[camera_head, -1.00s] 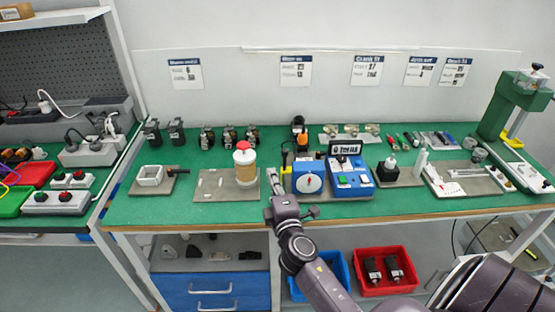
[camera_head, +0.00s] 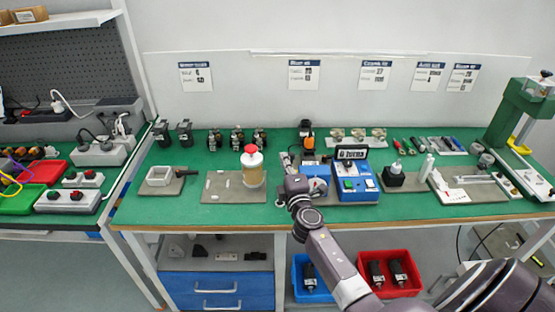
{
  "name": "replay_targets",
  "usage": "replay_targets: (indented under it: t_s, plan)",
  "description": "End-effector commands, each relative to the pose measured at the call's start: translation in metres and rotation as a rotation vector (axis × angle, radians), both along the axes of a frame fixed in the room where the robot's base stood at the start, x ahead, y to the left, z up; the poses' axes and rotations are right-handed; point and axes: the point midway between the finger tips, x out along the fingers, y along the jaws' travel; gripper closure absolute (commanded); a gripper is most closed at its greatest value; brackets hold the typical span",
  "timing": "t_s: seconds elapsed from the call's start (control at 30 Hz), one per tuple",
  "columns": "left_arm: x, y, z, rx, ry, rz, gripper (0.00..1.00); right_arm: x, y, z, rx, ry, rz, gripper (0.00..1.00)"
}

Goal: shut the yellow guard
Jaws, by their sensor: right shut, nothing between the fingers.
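A yellow part (camera_head: 522,131) slants at the base of the green press (camera_head: 518,112) at the far right; I cannot tell whether it is the guard. The blue unit with a round dial (camera_head: 319,186) stands mid-table, partly hidden by my right gripper. My right gripper (camera_head: 292,182) is shut and empty, over the front of the table at the left side of that unit. I cannot tell whether it touches the unit. My left gripper is not in view.
A blue switch box (camera_head: 356,184) stands right of the dial unit. A red-capped bottle (camera_head: 252,168) stands to the left on a grey plate (camera_head: 215,186). A black item (camera_head: 394,176) stands on a plate to the right. Blue (camera_head: 300,293) and red (camera_head: 410,285) bins sit below.

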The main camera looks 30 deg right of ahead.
Motion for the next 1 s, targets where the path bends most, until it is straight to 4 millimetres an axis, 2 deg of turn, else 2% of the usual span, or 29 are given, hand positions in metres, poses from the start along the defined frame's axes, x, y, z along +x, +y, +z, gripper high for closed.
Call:
replay_targets:
  t_s: [0.37, 0.6, 1.0]
  plan:
    - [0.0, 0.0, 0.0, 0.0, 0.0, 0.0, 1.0, -0.002, -0.002, 0.0, -0.001, 0.0, 0.0, 1.0]
    - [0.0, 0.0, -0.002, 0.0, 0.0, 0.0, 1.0, -0.015, -0.024, -0.001, -0.003, 0.001, -0.001, 1.0]
    - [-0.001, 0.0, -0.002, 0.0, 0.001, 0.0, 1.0, -0.014, -0.024, 0.0, 0.0, 0.0, 0.0, 1.0]
